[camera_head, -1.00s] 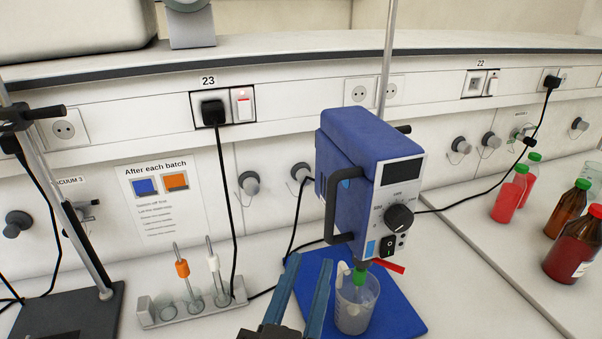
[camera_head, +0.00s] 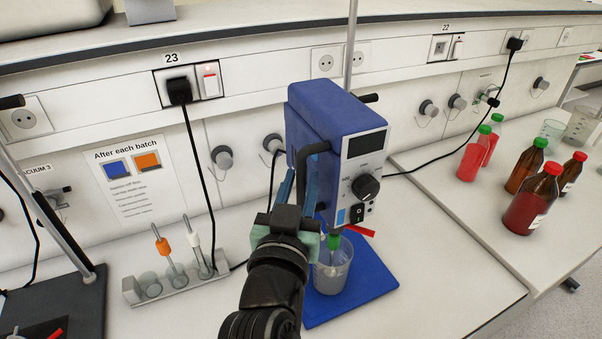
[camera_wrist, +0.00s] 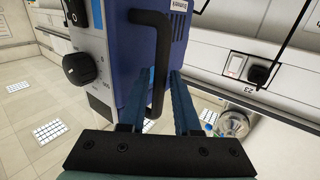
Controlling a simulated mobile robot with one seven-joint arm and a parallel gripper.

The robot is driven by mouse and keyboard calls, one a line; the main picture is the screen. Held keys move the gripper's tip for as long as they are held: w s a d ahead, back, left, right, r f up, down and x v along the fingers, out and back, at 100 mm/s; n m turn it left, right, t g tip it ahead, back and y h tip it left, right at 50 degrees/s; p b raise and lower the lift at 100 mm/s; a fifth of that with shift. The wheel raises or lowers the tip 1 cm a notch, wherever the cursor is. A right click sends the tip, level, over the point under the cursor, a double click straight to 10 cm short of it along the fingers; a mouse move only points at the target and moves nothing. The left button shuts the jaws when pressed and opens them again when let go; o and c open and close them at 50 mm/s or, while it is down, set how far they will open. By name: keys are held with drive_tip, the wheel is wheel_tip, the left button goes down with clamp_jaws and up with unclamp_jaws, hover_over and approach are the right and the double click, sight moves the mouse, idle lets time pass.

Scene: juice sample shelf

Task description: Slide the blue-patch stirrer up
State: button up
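The blue stirrer (camera_head: 338,120) hangs on a vertical metal rod (camera_head: 351,45), with a small blue patch (camera_head: 341,216) low on its front panel. Its black bow handle (camera_head: 305,165) also shows in the wrist view (camera_wrist: 162,55). My gripper (camera_head: 287,190) is at the handle. In the wrist view its two blue fingers (camera_wrist: 160,85) stand on either side of the handle bar, with a gap visible at the right finger.
The beaker stands on a blue base plate (camera_head: 375,285). A rack (camera_head: 175,287) with orange and white tools is to the left. Red and brown bottles (camera_head: 530,205) stand at right. A red lever (camera_head: 358,230) sticks out under the stirrer. Cables (camera_head: 200,165) hang along the wall.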

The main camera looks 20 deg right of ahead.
drive_tip(key=shift+w+d, duration=0.2)
clamp_jaws()
idle(1.4)
